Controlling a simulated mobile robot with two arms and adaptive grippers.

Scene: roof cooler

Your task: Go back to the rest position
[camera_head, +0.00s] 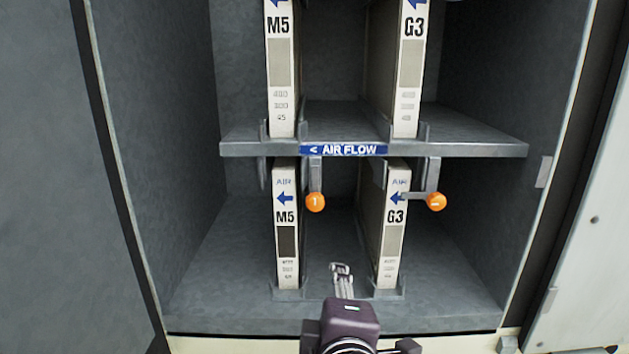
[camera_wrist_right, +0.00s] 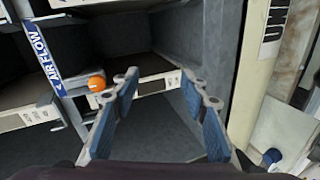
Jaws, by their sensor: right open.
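My right gripper (camera_head: 341,272) comes up from the bottom middle of the head view. Its fingertips show between the lower M5 filter (camera_head: 287,240) and the lower G3 filter (camera_head: 391,245), below the orange knobs. In the right wrist view the gripper (camera_wrist_right: 163,88) has its two blue-padded fingers spread apart with nothing between them. Both lower filters stand upright in the cabinet's lower bay. How deep the fingertips reach into the bay is hard to tell. My left gripper is not in view.
A grey shelf (camera_head: 470,147) with a blue AIR FLOW label (camera_head: 345,150) carries upper M5 (camera_head: 281,70) and G3 (camera_head: 410,70) filters. Orange knobs (camera_head: 316,202) and (camera_head: 436,202) hang under it on levers. Cabinet walls flank both sides; a pale door panel (camera_head: 590,240) stands right.

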